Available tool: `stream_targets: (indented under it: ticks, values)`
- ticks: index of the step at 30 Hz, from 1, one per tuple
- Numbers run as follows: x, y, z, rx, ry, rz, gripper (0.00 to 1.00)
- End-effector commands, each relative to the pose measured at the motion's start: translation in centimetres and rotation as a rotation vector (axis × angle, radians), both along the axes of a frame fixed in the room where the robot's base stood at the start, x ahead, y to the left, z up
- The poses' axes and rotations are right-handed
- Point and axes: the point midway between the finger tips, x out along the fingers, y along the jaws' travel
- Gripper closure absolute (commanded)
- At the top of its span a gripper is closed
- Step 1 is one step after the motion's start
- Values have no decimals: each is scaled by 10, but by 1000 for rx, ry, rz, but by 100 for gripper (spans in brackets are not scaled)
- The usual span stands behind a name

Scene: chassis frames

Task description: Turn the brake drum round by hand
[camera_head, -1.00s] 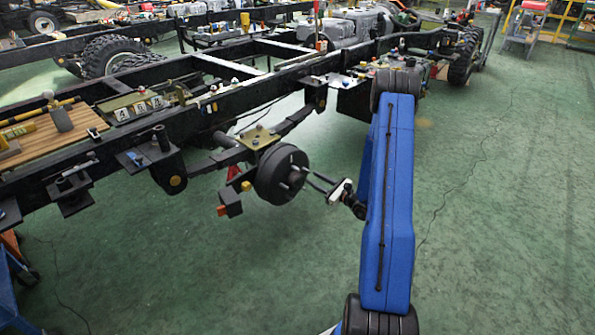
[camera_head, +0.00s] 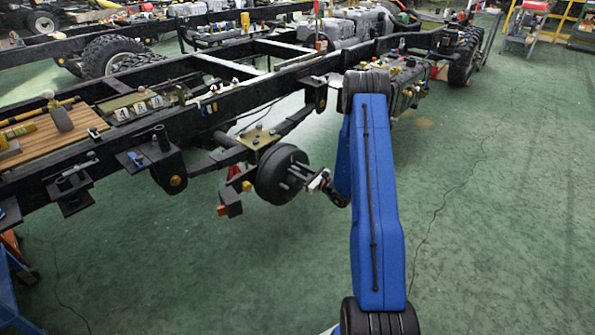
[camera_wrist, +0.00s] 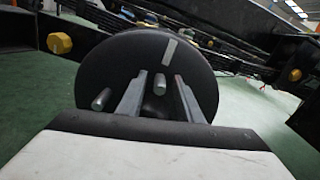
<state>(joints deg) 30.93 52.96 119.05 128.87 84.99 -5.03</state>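The brake drum (camera_head: 272,178) is a dark round drum at the end of the axle, below the chassis rail. In the wrist view the drum (camera_wrist: 115,65) fills the upper middle, with a pale mark near its top right edge and metal studs on its face. My gripper (camera_head: 298,175) is at the drum's outer face. In the wrist view my gripper (camera_wrist: 158,92) is open, its two fingers pointing at the face. One stud (camera_wrist: 160,83) shows between the fingers, and another stud (camera_wrist: 101,99) lies left of the left finger. I cannot tell whether the fingers touch anything.
The long black chassis frame (camera_head: 215,120) runs from lower left to upper right behind the drum. A wooden board (camera_head: 45,135) with tools lies on it at left. A blue cart (camera_head: 12,285) stands at lower left. The green floor (camera_head: 500,220) at right is clear.

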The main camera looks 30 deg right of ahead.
Motion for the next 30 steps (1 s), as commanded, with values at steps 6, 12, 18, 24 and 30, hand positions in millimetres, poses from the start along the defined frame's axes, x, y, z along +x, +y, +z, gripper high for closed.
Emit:
stream_targets:
  ticks: [6, 12, 18, 24, 30]
  values:
    - [0, 0, 0, 0, 0, 0, 99]
    - [0, 0, 0, 1, 0, 0, 100]
    - [0, -2, 0, 24, 9, 0, 100]
    - [1, -5, 0, 53, 20, -1, 100]
    - [4, -12, -1, 136, 50, -1, 100]
